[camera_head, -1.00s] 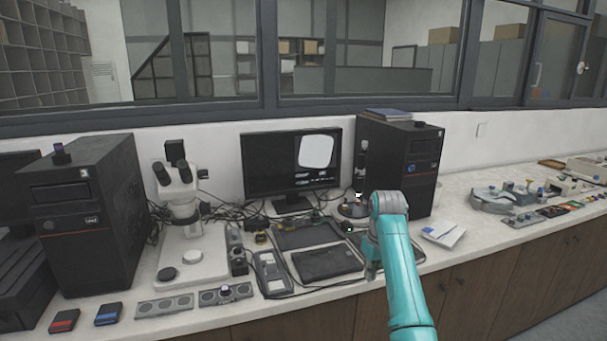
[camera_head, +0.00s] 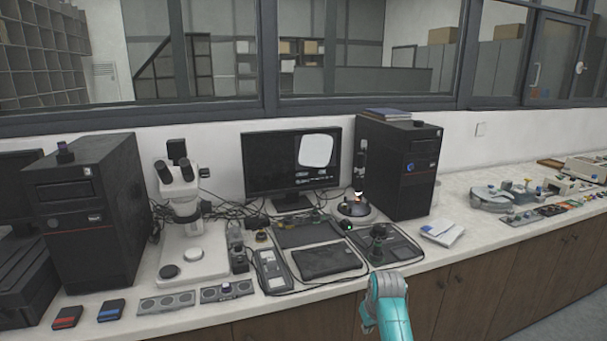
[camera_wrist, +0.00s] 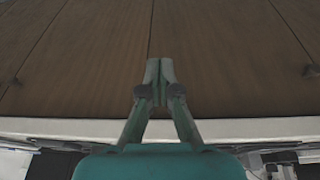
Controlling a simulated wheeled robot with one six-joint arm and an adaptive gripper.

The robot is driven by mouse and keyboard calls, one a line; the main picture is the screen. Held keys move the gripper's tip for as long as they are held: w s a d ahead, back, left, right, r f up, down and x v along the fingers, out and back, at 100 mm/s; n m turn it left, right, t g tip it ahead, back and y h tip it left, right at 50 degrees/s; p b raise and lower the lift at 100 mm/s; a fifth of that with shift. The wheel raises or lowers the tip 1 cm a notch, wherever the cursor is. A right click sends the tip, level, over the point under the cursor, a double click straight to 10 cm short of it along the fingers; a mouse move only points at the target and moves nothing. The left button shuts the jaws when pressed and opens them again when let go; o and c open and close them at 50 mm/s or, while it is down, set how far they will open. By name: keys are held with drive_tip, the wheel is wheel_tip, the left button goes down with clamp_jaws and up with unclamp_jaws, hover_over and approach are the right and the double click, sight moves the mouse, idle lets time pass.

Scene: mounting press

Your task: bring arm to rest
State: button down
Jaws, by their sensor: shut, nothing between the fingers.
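My arm (camera_head: 388,305) shows in the head view as a teal link with a grey joint at the front edge of the counter, right of centre. My gripper (camera_wrist: 160,68) shows in the wrist view with its two fingertips together and nothing between them. It is in front of the brown cabinet doors (camera_wrist: 85,60), apart from the things on the counter. In the head view the gripper's fingers cannot be made out.
The white counter (camera_head: 345,292) holds a microscope (camera_head: 185,205), a monitor (camera_head: 292,165), two black towers, including the right one (camera_head: 400,165), and a small lit device (camera_head: 355,208). A dark pad (camera_head: 385,243) lies behind my arm. Free room is in front of the counter.

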drive_tip(key=s+f+m+t, duration=0.1)
drive_tip(key=s+f+t, duration=0.3)
drive_tip(key=s+f, duration=1.6)
drive_tip(key=s+t, duration=0.1)
drive_tip(key=s, duration=1)
drive_tip(key=s+r+t, duration=0.1)
drive_tip(key=s+r, duration=0.2)
drive_tip(key=s, duration=0.3)
drive_tip(key=s+r+m+t, duration=0.1)
drive_tip(key=s+r, duration=0.1)
drive_tip(key=s, duration=0.4)
drive_tip(key=s+r+t, duration=0.1)
drive_tip(key=s+r, duration=0.2)
drive_tip(key=s, duration=0.4)
drive_tip(key=s+r+t, duration=0.1)
drive_tip(key=s+r, duration=0.5)
drive_tip(key=r, duration=0.3)
drive_tip(key=s+r+m+t, duration=0.1)
drive_tip(key=s+r+t, duration=0.1)
drive_tip(key=s+r, duration=0.4)
wheel_tip(320, 180, up, 4)
drive_tip(key=shift+s+f+h, duration=0.15)
drive_tip(key=shift+s+h, duration=0.1)
drive_tip(key=shift+h, duration=0.05)
